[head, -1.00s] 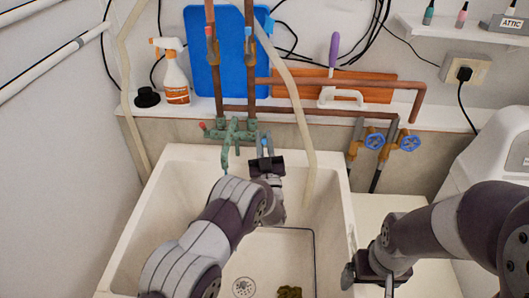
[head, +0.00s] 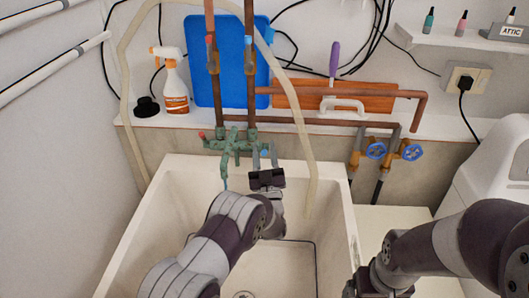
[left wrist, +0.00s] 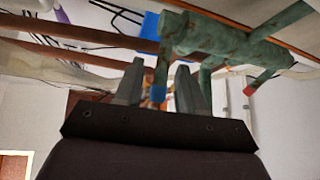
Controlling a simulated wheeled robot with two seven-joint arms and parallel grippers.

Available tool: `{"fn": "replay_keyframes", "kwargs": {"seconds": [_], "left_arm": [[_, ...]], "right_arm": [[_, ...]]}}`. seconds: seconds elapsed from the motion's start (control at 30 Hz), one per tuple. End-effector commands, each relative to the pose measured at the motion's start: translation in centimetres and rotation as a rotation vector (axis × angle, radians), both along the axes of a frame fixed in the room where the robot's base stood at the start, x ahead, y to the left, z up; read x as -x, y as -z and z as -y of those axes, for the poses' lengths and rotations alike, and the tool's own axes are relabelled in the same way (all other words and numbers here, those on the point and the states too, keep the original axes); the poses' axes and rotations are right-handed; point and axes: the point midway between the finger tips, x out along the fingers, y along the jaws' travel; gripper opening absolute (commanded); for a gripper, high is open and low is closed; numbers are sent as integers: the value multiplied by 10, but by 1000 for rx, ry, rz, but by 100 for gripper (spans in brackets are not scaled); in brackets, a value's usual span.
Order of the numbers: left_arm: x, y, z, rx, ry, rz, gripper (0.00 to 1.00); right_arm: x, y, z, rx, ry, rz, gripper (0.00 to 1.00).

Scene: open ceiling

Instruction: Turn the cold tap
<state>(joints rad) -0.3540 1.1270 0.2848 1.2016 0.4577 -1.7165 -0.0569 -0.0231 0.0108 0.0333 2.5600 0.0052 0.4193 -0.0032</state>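The green, weathered tap (head: 232,142) stands over the back of the white sink. Its red-tipped handle (head: 203,136) points left. Its blue-tipped cold handle (head: 264,154) points toward me. My left gripper (head: 264,158) is at the cold handle, fingers pointing at the wall. In the left wrist view, the gripper (left wrist: 160,88) is open, with the blue tip (left wrist: 158,78) between its two fingers and a gap visible beside it. Whether a finger touches the handle I cannot tell. My right gripper (head: 364,284) is at the bottom edge, right of the sink; its fingers are not clearly visible.
The sink (head: 176,190) has bare rims. Copper pipes (head: 250,95) rise behind the tap. A pale hose (head: 303,130) hangs into the sink on the right. Two blue valve wheels (head: 376,151) sit right of the sink. A spray bottle (head: 174,88) stands on the ledge.

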Motion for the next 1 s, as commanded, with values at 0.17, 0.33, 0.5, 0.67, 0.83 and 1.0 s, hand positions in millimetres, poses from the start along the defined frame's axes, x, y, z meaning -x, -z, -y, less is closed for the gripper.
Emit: {"fn": "replay_keyframes", "kwargs": {"seconds": [0.17, 0.33, 0.5, 0.67, 0.83, 1.0], "left_arm": [[17, 15, 4, -2, 2, -3, 40], [55, 43, 13, -2, 3, -4, 40], [86, 64, 19, -1, 2, -3, 40], [100, 72, 21, -1, 0, -1, 40], [102, 73, 22, 0, 0, 0, 40], [98, 71, 20, 3, 2, -15, 14]], "right_arm": [[0, 5, 0, 0, 0, 0, 90], [0, 13, 0, 0, 0, 0, 90], [0, 18, 0, 0, 0, 0, 90], [0, 19, 0, 0, 0, 0, 90], [0, 19, 0, 0, 0, 0, 90], [0, 19, 0, 0, 0, 0, 90]]}}
